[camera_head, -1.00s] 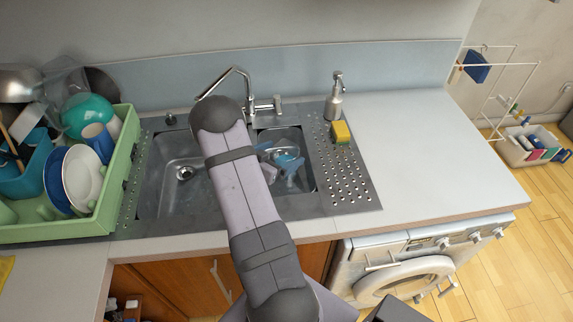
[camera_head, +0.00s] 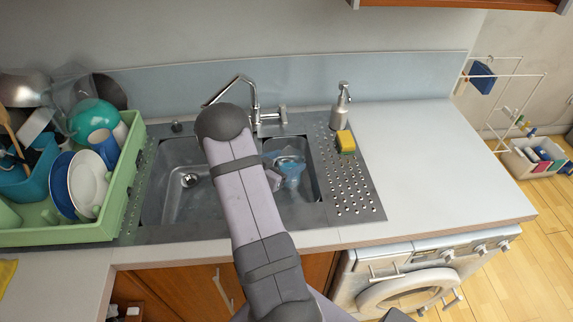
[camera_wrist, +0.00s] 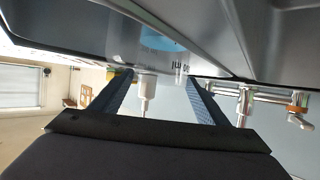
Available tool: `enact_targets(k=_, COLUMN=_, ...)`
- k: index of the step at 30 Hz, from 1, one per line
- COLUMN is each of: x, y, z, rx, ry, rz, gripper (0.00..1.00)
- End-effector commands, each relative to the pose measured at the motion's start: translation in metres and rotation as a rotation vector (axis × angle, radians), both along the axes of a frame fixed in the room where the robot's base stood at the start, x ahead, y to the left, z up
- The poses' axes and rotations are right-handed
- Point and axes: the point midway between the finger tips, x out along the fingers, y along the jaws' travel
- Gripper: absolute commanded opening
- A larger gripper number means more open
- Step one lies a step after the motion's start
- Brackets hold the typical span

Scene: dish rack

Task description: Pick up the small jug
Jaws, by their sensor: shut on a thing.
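A clear small jug with printed "ml" marks (camera_wrist: 182,70) shows in part between my fingers in the wrist view, close to the camera. My gripper (camera_wrist: 160,76) is shut on it, with one dark blue finger at either side. In the head view, clear and bluish shapes (camera_head: 291,170) show at the right sink basin, beside my forearm. I cannot tell there which part is the jug, and my arm hides most of my gripper. A blue patch (camera_wrist: 158,40) shows beyond the fingers in the wrist view.
A green dish rack (camera_head: 125,185) full of dishes stands left of the sink. The tap (camera_head: 253,105) rises behind it. A soap dispenser (camera_head: 341,108) and a yellow sponge (camera_head: 346,142) stand at its right. The right-hand worktop (camera_head: 430,160) is clear.

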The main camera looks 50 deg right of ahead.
Motion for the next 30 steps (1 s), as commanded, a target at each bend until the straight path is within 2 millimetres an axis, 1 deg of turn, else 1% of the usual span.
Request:
enact_targets(k=1, x=0.001, y=-0.001, z=0.005, rx=-0.005, ry=-0.004, rz=0.001, gripper=0.08)
enact_targets(k=5, x=0.001, y=-0.001, z=0.017, rx=-0.006, ry=-0.005, rz=0.0, gripper=0.08)
enact_targets(k=18, x=0.001, y=-0.001, z=0.077, rx=-0.005, ry=-0.005, rz=0.0, gripper=0.08)
enact_targets(k=24, x=0.0, y=-0.001, z=0.091, rx=-0.005, ry=-0.004, rz=-0.001, gripper=0.08)
enact_targets(k=30, x=-0.001, y=-0.001, z=0.096, rx=-0.004, ry=-0.001, rz=-0.003, gripper=0.08)
